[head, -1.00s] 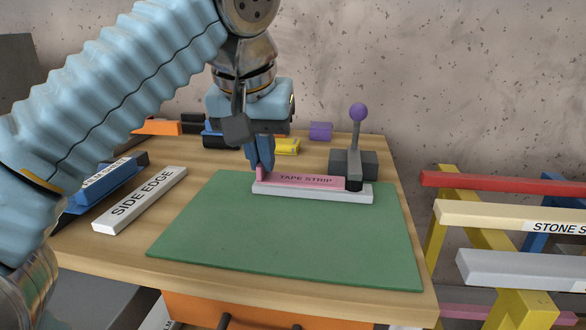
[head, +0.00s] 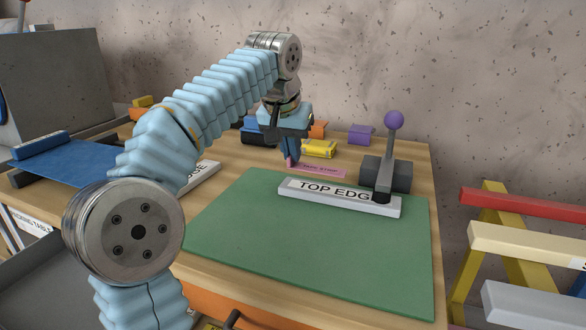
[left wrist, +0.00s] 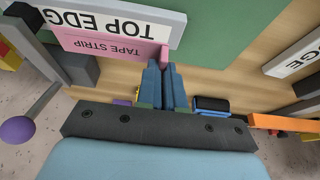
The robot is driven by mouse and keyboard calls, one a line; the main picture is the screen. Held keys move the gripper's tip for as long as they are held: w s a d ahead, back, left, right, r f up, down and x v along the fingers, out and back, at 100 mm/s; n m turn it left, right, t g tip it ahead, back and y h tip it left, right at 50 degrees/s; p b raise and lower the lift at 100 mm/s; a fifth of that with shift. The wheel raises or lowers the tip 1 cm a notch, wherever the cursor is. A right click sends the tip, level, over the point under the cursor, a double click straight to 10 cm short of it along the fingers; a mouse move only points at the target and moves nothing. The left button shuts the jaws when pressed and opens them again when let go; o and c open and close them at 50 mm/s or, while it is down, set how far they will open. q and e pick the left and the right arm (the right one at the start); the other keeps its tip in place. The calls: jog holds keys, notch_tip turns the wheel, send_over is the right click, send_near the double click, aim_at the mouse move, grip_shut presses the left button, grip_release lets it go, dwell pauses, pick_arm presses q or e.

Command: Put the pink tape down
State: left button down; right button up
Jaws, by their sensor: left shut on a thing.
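The pink tape strip (head: 322,170) is at the wooden tabletop behind the white "TOP EDGE" bar; whether it rests on the wood or hovers just above it I cannot tell. My left gripper (head: 291,160) is shut on the strip's raised left end. In the left wrist view, the tape strip (left wrist: 108,47) runs beside the bar (left wrist: 135,18), with my left gripper (left wrist: 164,68) at its end tab. My right gripper is not in view.
A grey clamp with a purple-knobbed lever (head: 388,172) stands at the bar's right end. Yellow (head: 319,148) and purple (head: 360,135) blocks sit behind the strip. A rack of coloured bars (head: 520,240) stands at the right. The mat's front is clear.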

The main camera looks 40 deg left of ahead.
aim_at(292, 183)
pick_arm(q)
jog(key=x, duration=0.2)
jog(key=b+x, duration=0.1)
jog(key=x, duration=0.1)
jog(key=shift+s+a+f, duration=0.1)
jog(key=shift+a+f, duration=0.15)
jog(key=shift+d+f, duration=0.1)
jog(key=shift+f, duration=0.3)
jog(key=c, duration=1.7)
grip_release()
jog(key=shift+f, duration=0.15)
jog(key=o, duration=0.4)
jog(key=shift+o, duration=0.2)
